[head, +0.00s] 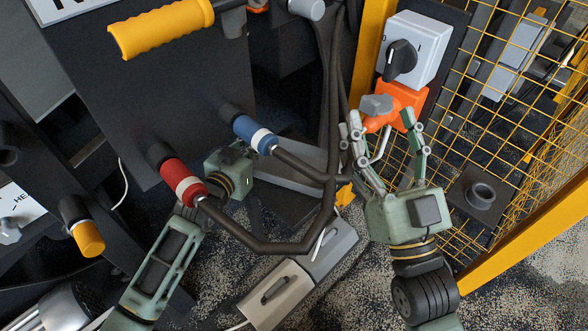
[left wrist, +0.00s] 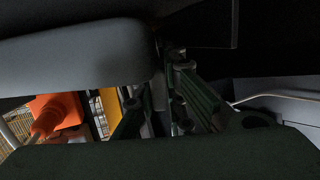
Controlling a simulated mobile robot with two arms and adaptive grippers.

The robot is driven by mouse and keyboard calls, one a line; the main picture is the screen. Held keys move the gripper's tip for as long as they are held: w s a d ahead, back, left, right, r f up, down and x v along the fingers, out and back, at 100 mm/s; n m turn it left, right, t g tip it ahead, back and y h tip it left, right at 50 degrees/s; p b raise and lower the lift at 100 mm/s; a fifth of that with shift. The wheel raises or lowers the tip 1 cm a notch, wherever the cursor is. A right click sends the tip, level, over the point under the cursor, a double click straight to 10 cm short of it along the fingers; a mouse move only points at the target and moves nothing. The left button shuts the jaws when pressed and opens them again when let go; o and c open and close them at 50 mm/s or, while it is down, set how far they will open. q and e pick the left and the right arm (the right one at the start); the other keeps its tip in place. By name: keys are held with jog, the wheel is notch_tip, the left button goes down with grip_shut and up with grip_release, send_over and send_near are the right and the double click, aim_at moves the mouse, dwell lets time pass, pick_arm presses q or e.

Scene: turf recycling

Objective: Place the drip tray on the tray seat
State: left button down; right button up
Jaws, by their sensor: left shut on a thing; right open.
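My left gripper (head: 252,172) is at the low front of the dark machine, its fingers largely hidden behind the hoses. A flat grey slab (head: 290,180), which looks like the drip tray, lies just right of it. In the left wrist view a smooth grey body (left wrist: 75,58) fills the upper left, close to the fingers (left wrist: 160,100); the grip contact is dark and unclear. I cannot make out the tray seat for certain. My right gripper (head: 382,125) is open and points up, its fingers in front of the orange piece (head: 405,97) under the rotary switch.
A black hose loop (head: 285,247) with red (head: 180,180) and blue (head: 253,133) couplings hangs in front of the left gripper. A grey box (head: 277,293) stands on the speckled floor. Yellow mesh fencing (head: 515,190) bounds the right side. A yellow handle (head: 160,28) sits upper left.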

pick_arm(q)
jog(key=shift+f, duration=0.3)
jog(key=c, duration=1.7)
grip_release()
jog(key=shift+c, duration=0.2)
jog(key=shift+o, duration=0.4)
jog(key=shift+o, duration=1.3)
jog(key=v, duration=1.2)
jog(key=shift+f, duration=0.15)
